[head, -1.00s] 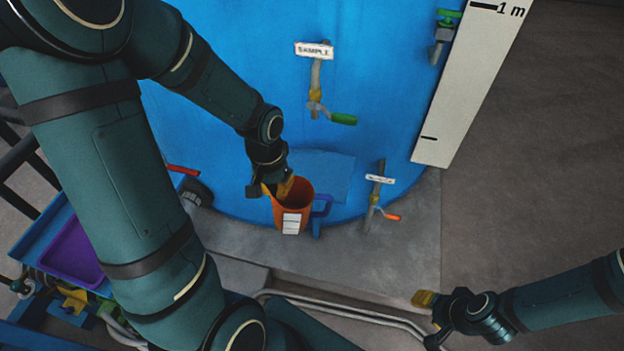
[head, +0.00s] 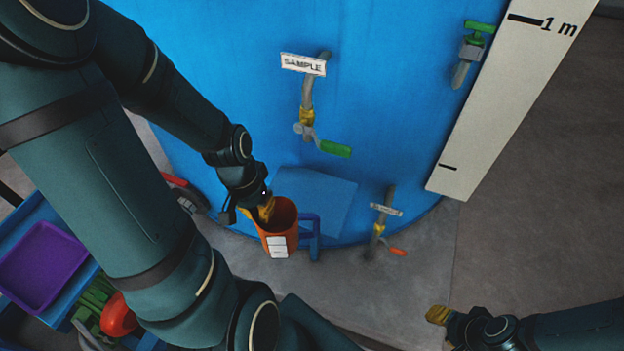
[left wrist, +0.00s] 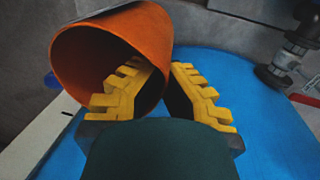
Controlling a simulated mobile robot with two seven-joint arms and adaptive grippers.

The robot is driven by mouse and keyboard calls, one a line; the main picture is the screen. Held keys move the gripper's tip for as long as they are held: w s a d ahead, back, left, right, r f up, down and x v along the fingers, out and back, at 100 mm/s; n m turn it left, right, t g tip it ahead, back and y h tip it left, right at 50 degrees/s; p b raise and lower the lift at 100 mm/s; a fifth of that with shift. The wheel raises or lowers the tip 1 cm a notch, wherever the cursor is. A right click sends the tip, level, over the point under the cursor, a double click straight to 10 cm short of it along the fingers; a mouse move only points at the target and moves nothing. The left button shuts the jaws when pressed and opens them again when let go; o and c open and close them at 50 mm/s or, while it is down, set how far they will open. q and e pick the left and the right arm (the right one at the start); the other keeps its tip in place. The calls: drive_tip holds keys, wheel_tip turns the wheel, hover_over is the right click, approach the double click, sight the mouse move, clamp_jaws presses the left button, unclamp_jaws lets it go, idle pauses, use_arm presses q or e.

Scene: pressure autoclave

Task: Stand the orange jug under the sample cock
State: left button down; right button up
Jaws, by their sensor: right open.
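The orange jug (head: 278,245) has a white label and a blue-purple handle on its right. In the head view it is upright or nearly so, mouth up, in front of the blue tank. My left gripper (head: 264,208) is shut on its rim wall; in the left wrist view (left wrist: 170,72) one yellow finger is inside the jug and the other outside. The sample cock (head: 306,122), with a SAMPLE tag and green lever, is on the tank above and right of the jug. My right gripper (head: 437,315) is open and empty at lower right.
A lighter blue flat panel (head: 325,195) lies behind the jug, below the cock. A lower tap (head: 379,228) with an orange lever is to its right. A white metre scale (head: 500,90) stands at right. A purple tray (head: 42,265) is at lower left.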

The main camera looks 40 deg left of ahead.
use_arm(q)
drive_tip(key=w+a+f, duration=0.1)
drive_tip(key=w+a, duration=0.1)
drive_tip(key=w, duration=0.6)
drive_tip(key=w+a+f+p, duration=0.1)
drive_tip(key=w+a+f, duration=0.1)
drive_tip(key=w, duration=0.6)
drive_tip(key=shift+w+a+f, duration=0.25)
drive_tip(key=shift+w+a, duration=0.05)
drive_tip(key=shift+a, duration=0.35)
drive_tip(key=c, duration=1.7)
unclamp_jaws()
drive_tip(key=shift+f, duration=0.15)
drive_tip(key=o, duration=0.6)
drive_tip(key=shift+c, duration=0.2)
